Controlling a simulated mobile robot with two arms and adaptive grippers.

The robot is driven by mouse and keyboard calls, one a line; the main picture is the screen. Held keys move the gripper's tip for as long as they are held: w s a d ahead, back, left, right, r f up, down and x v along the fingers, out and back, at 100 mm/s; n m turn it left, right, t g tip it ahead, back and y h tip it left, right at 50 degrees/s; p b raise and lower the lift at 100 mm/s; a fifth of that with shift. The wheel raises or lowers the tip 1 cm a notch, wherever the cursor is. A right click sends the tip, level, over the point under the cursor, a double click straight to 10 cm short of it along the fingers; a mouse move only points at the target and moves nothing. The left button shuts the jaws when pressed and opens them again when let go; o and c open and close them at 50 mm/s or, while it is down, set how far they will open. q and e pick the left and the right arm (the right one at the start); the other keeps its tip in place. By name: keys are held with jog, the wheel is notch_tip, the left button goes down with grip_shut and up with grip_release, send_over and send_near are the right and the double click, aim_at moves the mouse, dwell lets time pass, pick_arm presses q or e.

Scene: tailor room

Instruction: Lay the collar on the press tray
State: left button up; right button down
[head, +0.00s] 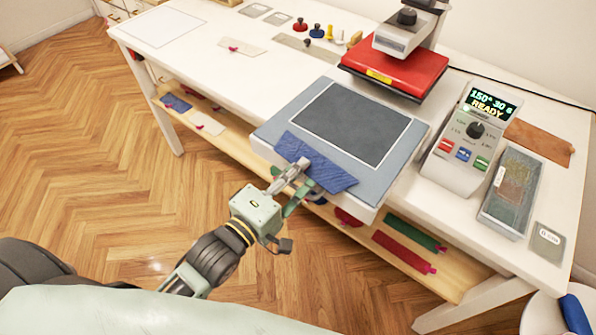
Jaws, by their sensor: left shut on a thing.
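The collar appears to be the blue textured piece (330,172) at the front edge of the press tray. The press tray (270,128) is a blue-grey board with a dark, white-outlined rectangle (352,122), and it sits at the table's front edge. My left gripper (299,172) is shut on the blue piece near its middle. The piece slants across the tray's front border, close to the dark rectangle's near edge. Whether it touches the tray is hard to tell. The fingertips are partly hidden. My right gripper is not in view.
A red heat press (395,68) stands behind the tray. A control box (470,140) reading "READY" and a grey tray (512,190) stand to the right. Stamps (315,32) and flat pieces lie at the back. A lower shelf (440,275) holds green and red pieces. The table's left part is mostly clear.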

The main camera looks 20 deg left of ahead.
pick_arm(q)
jog(key=shift+f, duration=0.15)
jog(key=o, duration=0.7)
jog(key=shift+o, duration=0.4)
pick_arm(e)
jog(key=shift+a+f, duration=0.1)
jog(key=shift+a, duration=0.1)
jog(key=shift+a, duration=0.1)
